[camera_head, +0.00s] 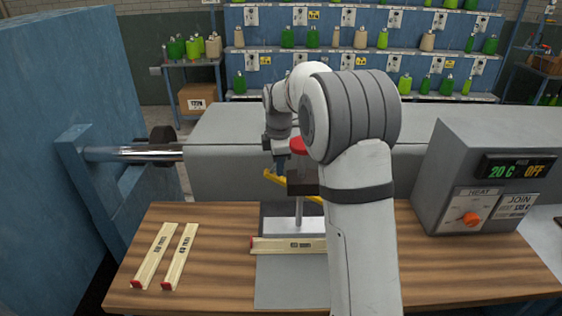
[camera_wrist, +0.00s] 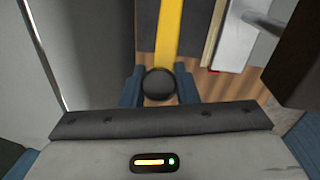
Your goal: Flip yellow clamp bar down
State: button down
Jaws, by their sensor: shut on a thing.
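The yellow clamp bar (camera_head: 274,177) slopes down to the right behind my arm in the head view, and its middle is hidden by a dark block. In the wrist view the yellow bar (camera_wrist: 168,30) runs away from a round dark knob (camera_wrist: 159,82) at its near end. My gripper (camera_wrist: 159,90) has its blue fingers on both sides of the knob end and is shut on the bar. In the head view my gripper (camera_head: 279,167) is at the bar's raised left end, partly hidden by my arm.
A red-topped post (camera_head: 298,145) stands just right of my gripper. A cream strip (camera_head: 275,245) lies on the grey plate below, with two more strips (camera_head: 152,256) at left on the wooden bench (camera_head: 220,285). A grey heater box (camera_head: 465,215) reading 20 C and OFF stands right.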

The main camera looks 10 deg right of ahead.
jog(key=a+f+h+b, duration=0.1)
jog(key=a+f, duration=0.1)
jog(key=f, duration=0.3)
jog(key=w+a+f+b, duration=0.1)
jog(key=a+f+b, duration=0.1)
jog(key=f, duration=0.4)
jog(key=a+f+h+b, duration=0.1)
jog(key=a+f+b, duration=0.1)
jog(key=f, duration=0.3)
jog(key=shift+w+a+f+g+h, duration=0.15)
jog(key=shift+a+g+h, duration=0.15)
jog(key=shift+a, duration=0.6)
jog(key=shift+a+f, duration=0.1)
jog(key=shift+f, duration=0.4)
jog(key=c, duration=1.3)
grip_release()
jog(key=shift+o, duration=0.9)
jog(key=shift+r, duration=0.1)
jog(key=v, duration=0.7)
jog(key=shift+r+b, duration=0.35)
